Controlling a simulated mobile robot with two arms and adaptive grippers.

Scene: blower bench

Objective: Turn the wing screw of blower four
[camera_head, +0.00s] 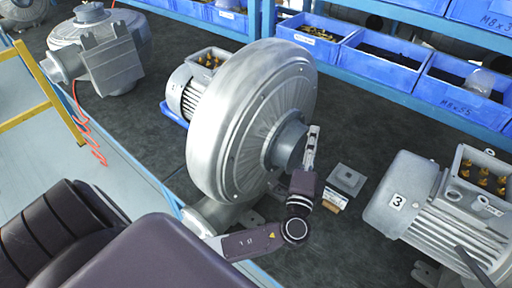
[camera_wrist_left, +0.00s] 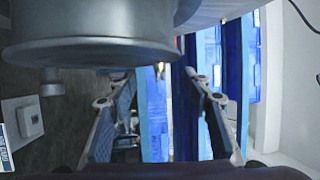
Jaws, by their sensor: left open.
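A large silver blower (camera_head: 250,125) stands on the bench in the middle of the head view, its round inlet pipe (camera_head: 286,147) facing right. No number shows on it. My left gripper (camera_head: 312,145) is upright beside the pipe's open end, its fingers apart and empty. In the left wrist view the pipe (camera_wrist_left: 90,40) fills the top left, and the open fingers (camera_wrist_left: 160,115) are below it with nothing between them. A small stub, possibly the wing screw (camera_wrist_left: 52,84), sticks out under the pipe's left side; I cannot tell for sure. My right gripper is not in view.
A motor marked 3 (camera_head: 420,205) stands at the right. A small grey square block (camera_head: 346,179) lies between it and the blower. Another blower (camera_head: 105,50) is at the back left. Blue bins (camera_head: 375,60) line the rear shelf. A yellow frame (camera_head: 45,90) stands at the left.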

